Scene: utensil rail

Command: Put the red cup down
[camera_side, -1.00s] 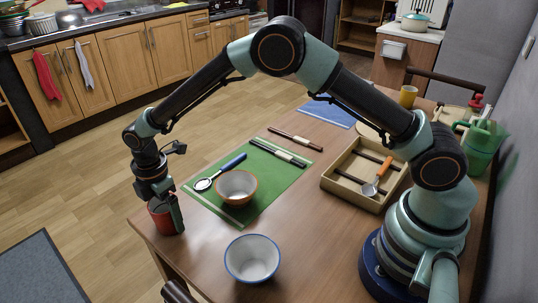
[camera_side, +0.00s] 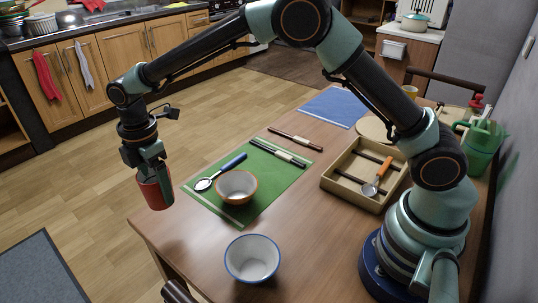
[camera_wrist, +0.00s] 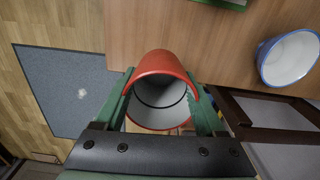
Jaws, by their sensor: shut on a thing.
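The red cup (camera_side: 157,192) is held in my gripper (camera_side: 152,176) above the left edge of the wooden table. The cup looks slightly tilted in the side view. In the wrist view the red cup (camera_wrist: 160,62) sits between the two green fingers of my gripper (camera_wrist: 165,100), and its pale inside shows. The fingers are shut on its sides. Whether the cup is over the tabletop or just past its edge is hard to tell.
A green mat (camera_side: 285,172) bears an orange-rimmed bowl (camera_side: 236,185), a blue-handled spoon (camera_side: 222,171) and chopsticks (camera_side: 278,152). A blue-rimmed white bowl (camera_side: 252,259) stands near the front edge. A wooden tray (camera_side: 338,187) is on the right. The tabletop left of the mat is bare.

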